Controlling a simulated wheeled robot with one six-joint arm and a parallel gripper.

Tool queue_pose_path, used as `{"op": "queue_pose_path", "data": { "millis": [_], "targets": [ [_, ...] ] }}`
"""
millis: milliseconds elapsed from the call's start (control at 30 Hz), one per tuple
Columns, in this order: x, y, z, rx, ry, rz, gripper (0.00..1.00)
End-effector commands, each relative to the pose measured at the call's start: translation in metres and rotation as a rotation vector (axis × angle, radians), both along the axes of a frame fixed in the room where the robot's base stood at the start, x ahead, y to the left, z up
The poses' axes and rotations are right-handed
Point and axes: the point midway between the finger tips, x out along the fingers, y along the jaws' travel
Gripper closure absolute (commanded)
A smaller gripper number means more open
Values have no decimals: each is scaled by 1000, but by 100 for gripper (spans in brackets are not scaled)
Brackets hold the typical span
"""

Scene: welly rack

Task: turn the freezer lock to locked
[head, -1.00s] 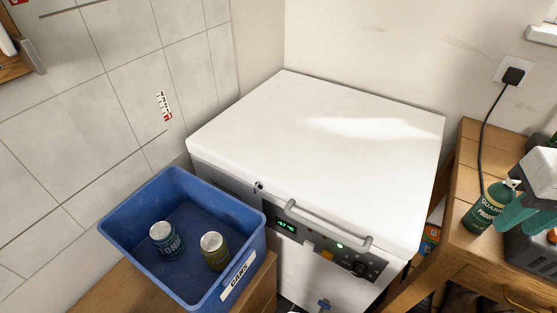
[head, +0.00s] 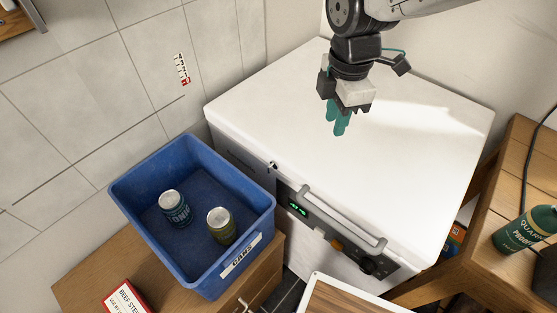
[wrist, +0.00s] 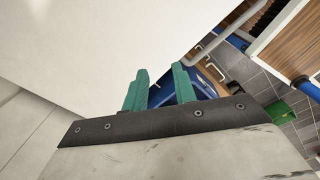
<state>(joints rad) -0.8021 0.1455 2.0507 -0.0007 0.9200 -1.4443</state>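The white chest freezer (head: 340,190) stands in the middle of the head view with its lid down. A small dark lock (head: 273,165) with a pale spot sits on its front, near the left end below the lid edge. It is too small for me to tell which way it is turned. My gripper (head: 338,130) hangs above the lid, up and right of the lock, with its green fingers pointing down. In the wrist view my gripper (wrist: 160,72) shows its two fingers apart with nothing between them. I cannot make out the lock in the wrist view.
A blue bin (head: 190,270) with two cans stands close to the lock, left of the freezer. The freezer's bar handle (head: 342,222) and dark control knob (head: 368,265) are on its front. A wooden bench (head: 480,240) stands right. A wood-topped surface (head: 335,298) shows at the bottom.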

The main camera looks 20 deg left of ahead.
Motion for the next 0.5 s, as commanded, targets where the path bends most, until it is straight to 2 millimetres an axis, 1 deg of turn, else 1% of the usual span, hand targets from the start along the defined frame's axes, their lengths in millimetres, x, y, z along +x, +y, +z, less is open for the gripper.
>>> {"op": "queue_pose_path", "data": {
  "millis": [33, 100, 200, 300, 333, 400, 500],
  "targets": [
    [-9, 31, -19, -11, 8, 137, 73],
    [-20, 64, -38, -16, 10, 300, 73],
    [-34, 97, -59, -20, 12, 471, 73],
    [-43, 115, -72, -22, 13, 571, 73],
    [-45, 118, -75, -22, 12, 588, 73],
    [-47, 122, -81, -23, 13, 613, 73],
    [-48, 122, -93, -25, 14, 618, 73]
  ]
}}
